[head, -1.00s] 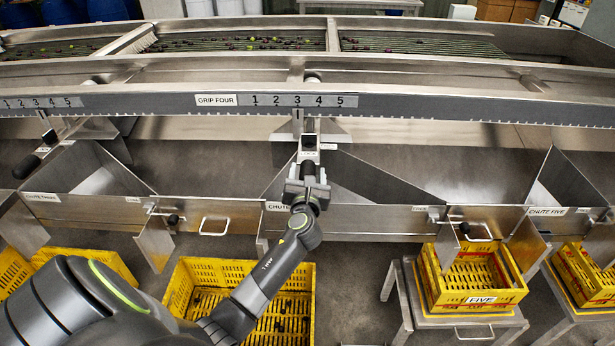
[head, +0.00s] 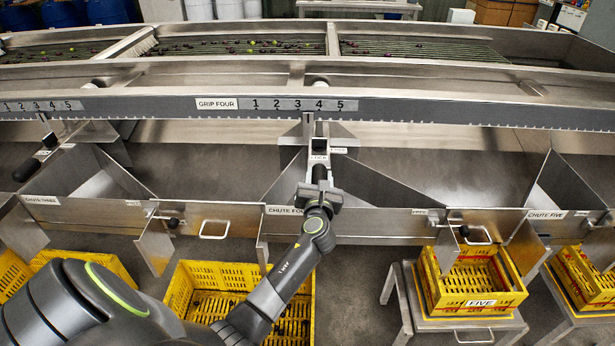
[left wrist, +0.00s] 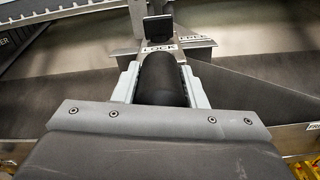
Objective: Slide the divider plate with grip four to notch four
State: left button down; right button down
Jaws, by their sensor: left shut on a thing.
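The grip four handle is a dark rounded bar, seen in the left wrist view (left wrist: 162,80) between the fingers of my left gripper (head: 319,190). The gripper is shut on it. A steel bracket with a LOCK label (head: 318,157) and a dark square tab lies just beyond the fingers. Above it, the slider post (head: 308,125) meets the notched rail (head: 420,108) roughly between marks 3 and 4 of the GRIP FOUR number strip (head: 298,104). The divider plate (head: 285,180) slants down behind the gripper, partly hidden. My right gripper is not in view.
The CHUTE FOUR front wall (head: 385,224) runs below the handle. A yellow crate (head: 182,287) stands under my left arm, and another marked FIVE (head: 480,300) sits on a stand at right. A second black grip (head: 27,169) is at far left.

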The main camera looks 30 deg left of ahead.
pick_arm(q)
jog(key=d, duration=0.1)
jog(key=w+d, duration=0.1)
jog(key=shift+w+d, duration=0.3)
jog(key=shift+d, duration=0.05)
jog(key=c, duration=0.9)
grip_release()
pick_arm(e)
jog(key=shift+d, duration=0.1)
